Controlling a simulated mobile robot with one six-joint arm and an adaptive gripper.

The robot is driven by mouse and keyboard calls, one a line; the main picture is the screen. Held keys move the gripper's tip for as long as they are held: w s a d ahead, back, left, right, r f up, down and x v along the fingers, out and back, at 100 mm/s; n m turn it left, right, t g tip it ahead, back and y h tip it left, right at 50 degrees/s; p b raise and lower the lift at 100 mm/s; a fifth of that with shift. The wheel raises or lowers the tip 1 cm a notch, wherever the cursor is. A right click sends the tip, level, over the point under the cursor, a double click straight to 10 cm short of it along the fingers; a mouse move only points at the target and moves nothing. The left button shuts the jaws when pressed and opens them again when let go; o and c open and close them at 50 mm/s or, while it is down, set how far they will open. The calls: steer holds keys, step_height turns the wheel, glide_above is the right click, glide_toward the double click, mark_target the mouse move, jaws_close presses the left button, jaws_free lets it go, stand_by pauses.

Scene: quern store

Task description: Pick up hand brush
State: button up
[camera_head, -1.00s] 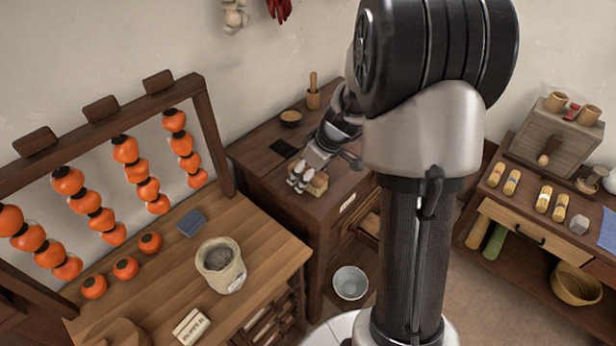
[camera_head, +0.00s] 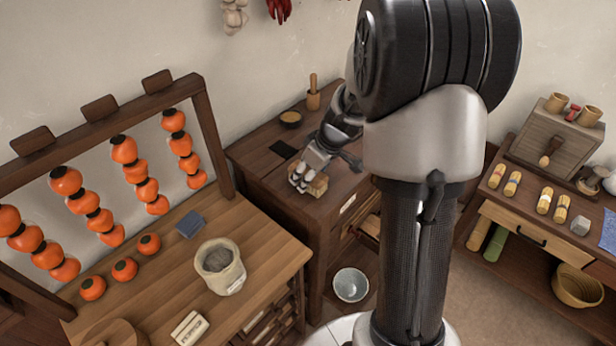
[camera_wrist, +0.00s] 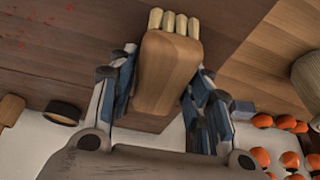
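The hand brush (camera_wrist: 167,75) is a light wooden block with several pale bristle tufts at one end. In the wrist view it lies between the two fingers of my gripper (camera_wrist: 168,62), which are drawn in close against its sides. In the head view the hand brush (camera_head: 318,186) shows as a small tan block at the front left of the dark wooden table (camera_head: 270,185). My gripper (camera_head: 304,180) comes down over it from behind. Its underside is hidden, so I cannot tell whether it touches the tabletop.
A dark flat square (camera_head: 283,149), a small bowl (camera_head: 290,118) and a mortar with pestle (camera_head: 313,98) stand farther back on that table. A lighter bench (camera_head: 262,250) with a stone-coloured pot (camera_head: 220,266) adjoins at left, below strings of orange fruit (camera_head: 124,150).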

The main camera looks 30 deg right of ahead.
steer(key=c, duration=0.7)
steer(key=shift+r+p, duration=0.15)
steer(key=shift+p, duration=0.15)
steer(key=shift+r+p, duration=0.15)
steer(key=shift+p, duration=0.15)
step_height(320, 180, up, 20)
steer(key=p, duration=0.5)
steer(key=o, duration=0.5)
steer(key=c, duration=0.3)
steer(key=shift+c, duration=0.2)
